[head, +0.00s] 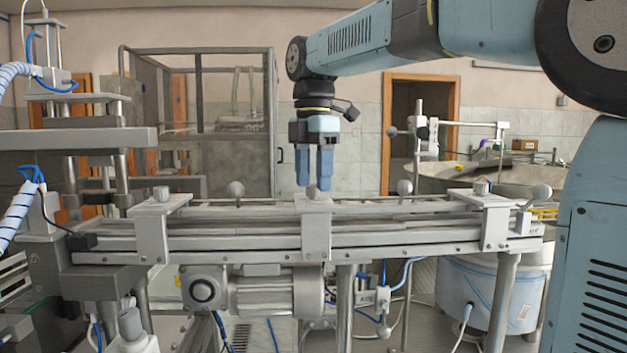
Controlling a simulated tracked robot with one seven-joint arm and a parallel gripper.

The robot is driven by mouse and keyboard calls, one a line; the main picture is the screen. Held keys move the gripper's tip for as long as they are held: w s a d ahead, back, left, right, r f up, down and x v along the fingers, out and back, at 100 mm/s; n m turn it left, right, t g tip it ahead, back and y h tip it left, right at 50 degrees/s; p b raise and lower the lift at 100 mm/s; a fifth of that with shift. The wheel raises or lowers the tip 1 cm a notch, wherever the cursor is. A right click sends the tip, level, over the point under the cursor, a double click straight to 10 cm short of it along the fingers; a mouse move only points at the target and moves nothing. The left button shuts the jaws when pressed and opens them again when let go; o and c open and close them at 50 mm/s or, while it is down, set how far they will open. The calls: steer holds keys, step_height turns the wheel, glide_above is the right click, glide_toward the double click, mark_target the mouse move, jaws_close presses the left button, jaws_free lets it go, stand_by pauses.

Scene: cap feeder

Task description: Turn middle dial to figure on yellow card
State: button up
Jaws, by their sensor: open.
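My gripper (314,182) points straight down over the middle of the conveyor rail, its two blue fingers open with a narrow gap between them. Just at the fingertips is a small grey knob, the middle dial (313,192), on top of the central bracket (316,230). The fingertips partly overlap the dial in this view, and I cannot tell whether they touch it or stand around it. No figure or pointer on the dial can be made out. No yellow card can be made out in this view.
A motor (270,294) hangs below the rail. A press-like frame (85,138) stands at the left.

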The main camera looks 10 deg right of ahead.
steer(key=shift+f, duration=0.55)
steer(key=shift+c, duration=0.5)
jaws_close()
